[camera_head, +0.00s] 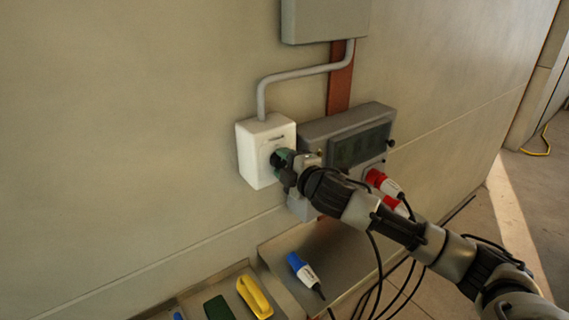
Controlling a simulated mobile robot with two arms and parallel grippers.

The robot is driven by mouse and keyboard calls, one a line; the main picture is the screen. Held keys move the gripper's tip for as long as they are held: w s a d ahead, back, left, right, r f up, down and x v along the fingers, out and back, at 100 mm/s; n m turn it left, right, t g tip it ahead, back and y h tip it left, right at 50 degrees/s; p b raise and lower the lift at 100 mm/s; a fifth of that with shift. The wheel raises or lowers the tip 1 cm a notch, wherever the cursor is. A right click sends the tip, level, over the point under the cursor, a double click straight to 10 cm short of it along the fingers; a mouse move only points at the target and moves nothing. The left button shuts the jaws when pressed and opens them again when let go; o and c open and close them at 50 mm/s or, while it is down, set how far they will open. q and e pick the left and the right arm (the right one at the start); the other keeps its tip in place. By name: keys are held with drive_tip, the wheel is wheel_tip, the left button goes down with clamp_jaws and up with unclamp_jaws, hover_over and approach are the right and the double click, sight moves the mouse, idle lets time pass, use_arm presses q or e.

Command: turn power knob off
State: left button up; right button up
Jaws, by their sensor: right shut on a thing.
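A white switch box (257,133) is fixed to the wall at the picture's middle. The power knob is on its front face, mostly hidden behind my right gripper (277,160). My right gripper is shut on the knob, with the arm reaching in from the lower right. The knob's exact angle cannot be made out. My left gripper is not in the picture.
A grey panel with a dark window (358,146) and red plugs (382,184) is right of the switch box. Below are a metal shelf (335,250) with a blue plug (303,270), and a tray with a yellow-handled item (254,296) and a green pad (218,309).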

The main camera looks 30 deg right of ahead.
idle(0.5)
drive_tip(key=o, duration=0.9)
drive_tip(key=shift+s, duration=0.15)
drive_tip(key=shift+s+f+b, duration=0.1)
drive_tip(key=shift+s+b, duration=0.2)
drive_tip(key=shift+b, duration=0.05)
drive_tip(key=shift+s+d+r+b, duration=0.2)
drive_tip(key=shift+s+b, duration=0.65)
drive_tip(key=shift+s, duration=0.8)
drive_tip(key=shift+s+d+r+b, duration=0.1)
drive_tip(key=shift+s+d+b, duration=0.15)
drive_tip(key=shift+s+b, duration=0.95)
drive_tip(key=shift+s+d+r+b, duration=0.2)
drive_tip(key=shift+s+b, duration=0.25)
drive_tip(key=shift+s, duration=1.6)
